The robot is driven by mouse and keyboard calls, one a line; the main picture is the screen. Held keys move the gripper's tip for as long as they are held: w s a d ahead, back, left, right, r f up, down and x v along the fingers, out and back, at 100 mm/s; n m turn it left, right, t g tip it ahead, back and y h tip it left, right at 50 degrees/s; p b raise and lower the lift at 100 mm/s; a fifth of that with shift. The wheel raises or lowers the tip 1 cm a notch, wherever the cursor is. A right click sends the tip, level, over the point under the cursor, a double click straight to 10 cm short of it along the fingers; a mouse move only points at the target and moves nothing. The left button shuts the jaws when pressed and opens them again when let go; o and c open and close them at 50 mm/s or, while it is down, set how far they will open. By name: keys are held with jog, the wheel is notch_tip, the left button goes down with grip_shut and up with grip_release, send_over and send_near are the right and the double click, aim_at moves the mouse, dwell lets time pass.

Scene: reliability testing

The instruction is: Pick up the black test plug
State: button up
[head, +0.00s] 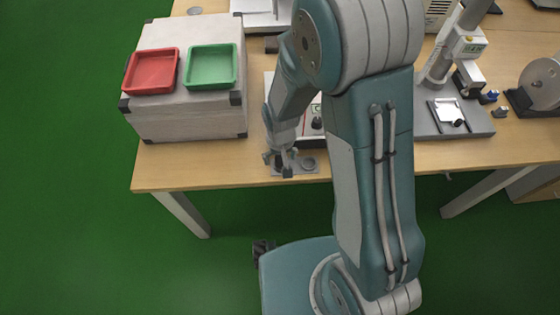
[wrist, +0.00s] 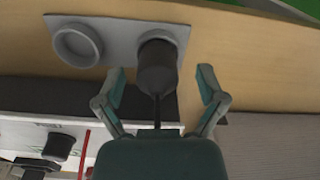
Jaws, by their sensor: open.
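My gripper (wrist: 162,76) is open, with its two fingers spread wide in the wrist view. A black plug (wrist: 157,65) with a thin dark stem stands in one socket of a grey plate (wrist: 112,32). The plug shows between the fingers, closer to the left one; I see no contact. The plate's other round socket (wrist: 77,45) is empty. In the head view my gripper (head: 281,166) is low at the table's front edge, over the left part of the grey plate (head: 310,171). The plug cannot be made out clearly there.
A grey case (head: 190,119) with a red tray (head: 151,71) and a green tray (head: 211,66) stands left of my gripper. A device with a dark knob (head: 317,123) is just behind the plate. A test stand (head: 425,122) is at the right. The table's front edge (head: 410,166) is near.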

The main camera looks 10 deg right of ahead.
jog(key=shift+f, duration=0.3)
jog(key=shift+d, duration=0.1)
grip_shut()
jog(key=shift+r, duration=0.1)
